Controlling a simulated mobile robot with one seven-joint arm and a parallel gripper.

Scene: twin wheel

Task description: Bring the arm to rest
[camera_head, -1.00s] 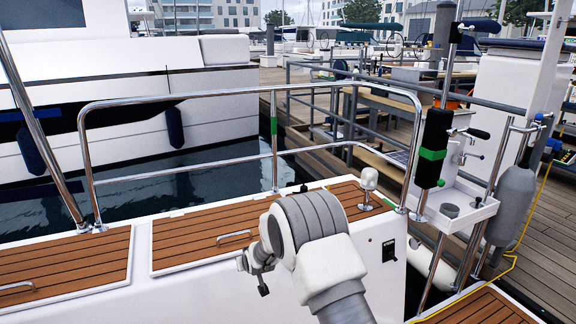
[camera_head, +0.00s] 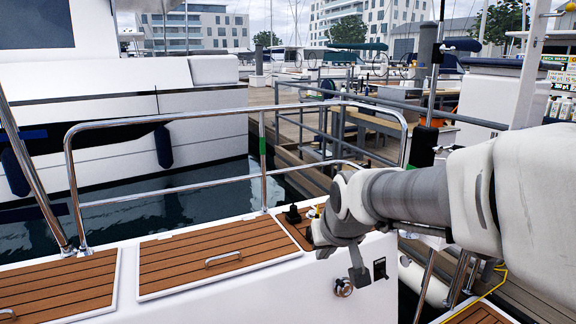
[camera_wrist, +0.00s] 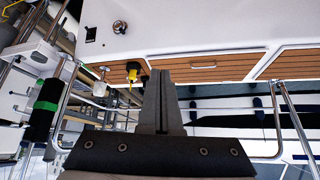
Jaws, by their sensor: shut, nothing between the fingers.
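My arm reaches in from the right edge in the head view, bent down at the wrist. My gripper (camera_head: 360,278) hangs at its end in front of the white side of the deck seat. In the wrist view my gripper (camera_wrist: 161,74) shows two dark fingers pressed together, with nothing between them. That view is turned about, with the boat's white surface at the top. The fingers are apart from the teak panels (camera_wrist: 208,67), as far as the picture tells.
A steel rail (camera_head: 160,118) stands behind the teak deck panels (camera_head: 200,255). A black fitting (camera_head: 293,214) is near my wrist. A round metal fitting (camera_head: 343,287) is on the white side, close to the gripper. Open water (camera_head: 170,205) lies beyond the rail.

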